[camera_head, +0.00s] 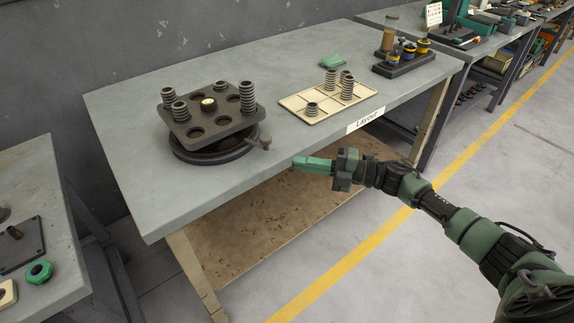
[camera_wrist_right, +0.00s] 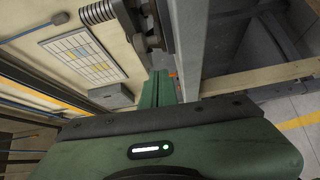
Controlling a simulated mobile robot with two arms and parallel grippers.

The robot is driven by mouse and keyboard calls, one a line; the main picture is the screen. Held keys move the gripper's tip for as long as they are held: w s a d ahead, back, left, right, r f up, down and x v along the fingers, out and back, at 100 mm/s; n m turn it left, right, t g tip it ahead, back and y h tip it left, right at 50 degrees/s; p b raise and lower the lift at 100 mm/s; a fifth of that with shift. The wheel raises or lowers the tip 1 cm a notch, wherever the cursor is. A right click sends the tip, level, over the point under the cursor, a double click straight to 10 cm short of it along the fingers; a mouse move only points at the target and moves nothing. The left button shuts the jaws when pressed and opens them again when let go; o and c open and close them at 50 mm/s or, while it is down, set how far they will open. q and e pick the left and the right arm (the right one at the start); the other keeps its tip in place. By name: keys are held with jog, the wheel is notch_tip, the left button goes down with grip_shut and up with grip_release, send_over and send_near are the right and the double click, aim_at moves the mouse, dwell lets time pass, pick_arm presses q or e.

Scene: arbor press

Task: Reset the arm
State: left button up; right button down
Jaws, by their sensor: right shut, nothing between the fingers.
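My right arm reaches in from the lower right in the head view. Its green gripper (camera_head: 302,163) is shut and empty, pointing left just off the front edge of the grey table (camera_head: 225,83). The table carries a dark square plate (camera_head: 217,127) with round holes on a round base, holding several ring stacks. A small lever knob (camera_head: 265,142) sticks out from the base, a short way left of and above my fingertips. The right wrist view shows the closed green fingers (camera_wrist_right: 164,86) near the table's edge. My left gripper is not in view.
A cream divided tray (camera_head: 293,107) with ring stacks, a green block (camera_head: 333,60) and a dark stand (camera_head: 404,64) with jars sit further right on the table. A wooden shelf (camera_head: 280,222) lies below. The floor at front right is clear.

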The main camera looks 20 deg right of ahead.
jog(key=shift+s+d, duration=0.2)
jog(key=shift+d, duration=0.1)
jog(key=shift+r, duration=0.1)
